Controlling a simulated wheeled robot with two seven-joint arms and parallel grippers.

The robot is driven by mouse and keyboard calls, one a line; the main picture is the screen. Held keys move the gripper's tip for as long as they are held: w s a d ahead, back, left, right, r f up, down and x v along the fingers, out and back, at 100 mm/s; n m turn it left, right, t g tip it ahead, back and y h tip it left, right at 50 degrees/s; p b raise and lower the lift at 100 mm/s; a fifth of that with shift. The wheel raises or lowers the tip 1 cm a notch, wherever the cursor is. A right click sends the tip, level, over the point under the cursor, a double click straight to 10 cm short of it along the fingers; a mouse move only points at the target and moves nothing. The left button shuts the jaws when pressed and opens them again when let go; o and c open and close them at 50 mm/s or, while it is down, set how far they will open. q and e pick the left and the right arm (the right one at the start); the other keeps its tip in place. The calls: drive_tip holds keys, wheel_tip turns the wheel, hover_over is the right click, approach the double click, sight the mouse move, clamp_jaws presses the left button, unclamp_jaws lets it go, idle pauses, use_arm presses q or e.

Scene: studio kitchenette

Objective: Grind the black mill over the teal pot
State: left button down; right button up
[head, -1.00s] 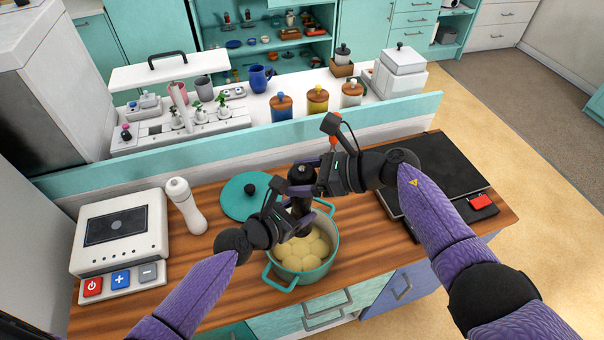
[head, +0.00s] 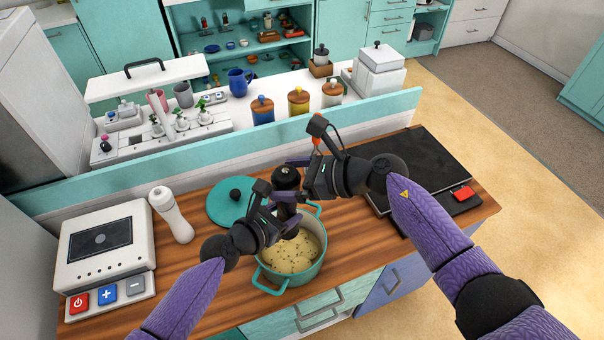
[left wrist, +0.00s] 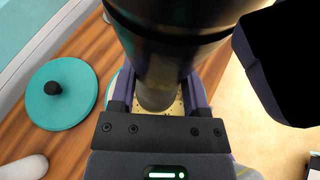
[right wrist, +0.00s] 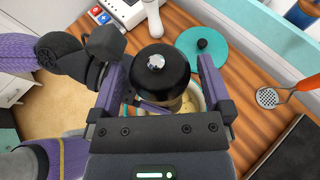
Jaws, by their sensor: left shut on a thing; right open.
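The black mill (head: 287,180) is upright over the back of the teal pot (head: 313,263). Its round black top with a silver knob (right wrist: 156,62) fills the middle of the right wrist view. My left gripper (head: 285,222) is shut on the mill's lower body; its fingers flank the mill (left wrist: 165,60) in the left wrist view. My right gripper (right wrist: 160,75) is open, its fingers on either side of the mill's top and apart from it. The pot holds pale yellow food (head: 292,255) with dark specks on it. The teal lid (head: 228,202) lies on the counter behind the pot.
A white mill (head: 171,214) and a white appliance with buttons (head: 104,250) stand at the left. A black cooktop (head: 415,165) is at the right. A teal ledge (head: 220,150) runs behind.

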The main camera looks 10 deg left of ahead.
drive_tip(key=w+v, duration=0.1)
drive_tip(key=v, duration=1)
drive_tip(key=shift+s, duration=0.5)
drive_tip(key=shift+d, duration=0.1)
wheel_tip(320, 180, down, 5)
drive_tip(key=y, duration=0.4)
drive_tip(key=shift+y, duration=0.3)
drive_tip(key=a, duration=0.7)
drive_tip(key=w+a, duration=0.1)
drive_tip(key=a, duration=0.3)
drive_tip(key=shift+f, duration=0.2)
drive_tip(key=shift+c, duration=0.3)
